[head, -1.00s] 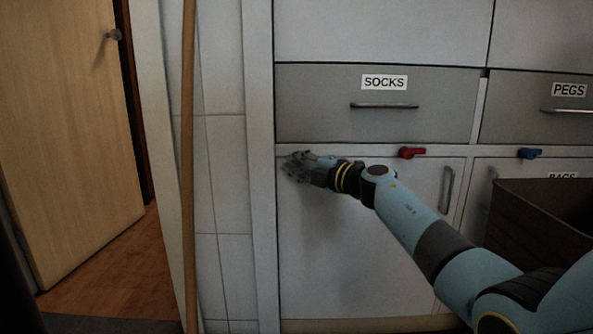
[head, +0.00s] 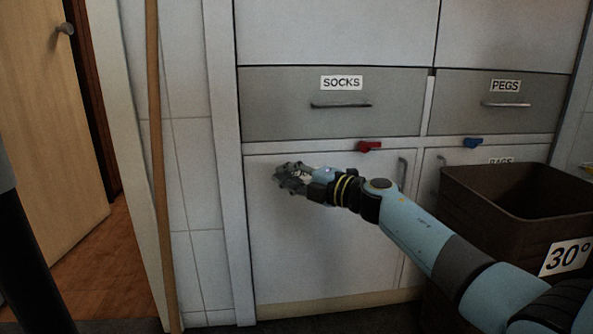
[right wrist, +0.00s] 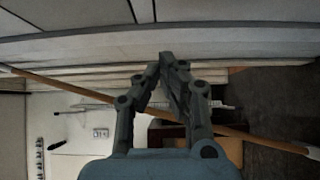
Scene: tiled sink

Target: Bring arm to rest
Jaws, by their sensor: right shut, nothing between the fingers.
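My right gripper (head: 286,179) is at the end of my blue right arm, in front of the white cupboard door (head: 300,250) below the SOCKS drawer. In the right wrist view its two fingers (right wrist: 166,58) meet at the tips with nothing between them. My right arm (head: 420,240) reaches in from the lower right of the head view. My left gripper does not show in either view.
A brown bin (head: 500,215) labelled 30° stands at the right. The SOCKS drawer (head: 290,120), PEGS drawer (head: 475,120), red latch (head: 369,147) and blue latch (head: 472,143) are above the cupboards. A wooden pole (head: 155,150) and door (head: 45,150) are at the left.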

